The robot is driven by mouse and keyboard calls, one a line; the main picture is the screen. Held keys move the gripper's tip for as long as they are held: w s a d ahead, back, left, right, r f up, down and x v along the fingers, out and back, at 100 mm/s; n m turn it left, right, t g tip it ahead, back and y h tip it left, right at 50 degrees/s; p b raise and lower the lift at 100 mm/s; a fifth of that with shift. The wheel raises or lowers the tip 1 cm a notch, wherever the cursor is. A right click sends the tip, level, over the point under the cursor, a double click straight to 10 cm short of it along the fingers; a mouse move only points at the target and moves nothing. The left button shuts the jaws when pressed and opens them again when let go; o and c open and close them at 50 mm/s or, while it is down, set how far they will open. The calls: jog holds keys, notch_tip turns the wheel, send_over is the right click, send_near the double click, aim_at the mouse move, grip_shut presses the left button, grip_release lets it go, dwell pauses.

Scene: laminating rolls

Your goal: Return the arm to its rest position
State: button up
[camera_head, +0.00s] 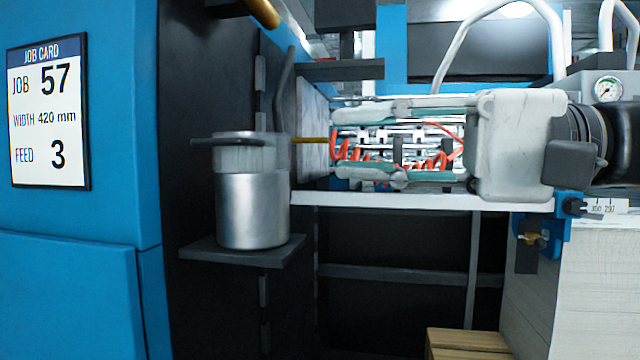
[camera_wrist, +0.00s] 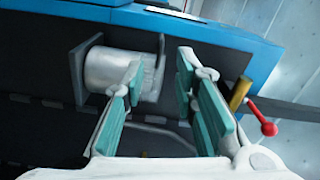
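My gripper (camera_head: 338,141) is at the right end of the scene's middle in the head view, with its fingers pointing left. Its two teal-padded fingers are spread apart, with nothing held between them. In the wrist view my gripper (camera_wrist: 160,65) is also open, the fingers well separated.
A metal pot (camera_head: 252,210) stands on a dark bracket shelf (camera_head: 245,251) left of my gripper; it also shows in the wrist view (camera_wrist: 108,72). A job card (camera_head: 48,112) hangs on the blue cabinet (camera_head: 70,290). A red-knobbed lever (camera_wrist: 268,128) is at right in the wrist view.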

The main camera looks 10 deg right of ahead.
jog(key=s+a+f+g+h, duration=0.15)
jog(key=s+f+h, duration=0.25)
jog(key=f, duration=0.6)
jog(key=s+f+g+h, duration=0.3)
jog(key=s+f+h, duration=0.1)
jog(key=f, duration=0.6)
jog(key=s+d+f+n+g+h, duration=0.1)
jog(key=s+d+f+h, duration=0.35)
jog(key=d+f, duration=0.2)
jog(key=s+d+f+n+h, duration=0.1)
jog(key=s+d+f+h, duration=0.2)
jog(key=d+f+h, duration=0.3)
notch_tip(320, 180, up, 23)
jog(key=t+y+p, duration=0.1)
jog(key=t+p, duration=0.2)
jog(key=p, duration=1.9)
jog(key=shift+w+a, duration=0.2)
jog(key=shift+w, duration=0.15)
jog(key=shift+r+t+y, duration=0.1)
jog(key=shift+t+y, duration=0.15)
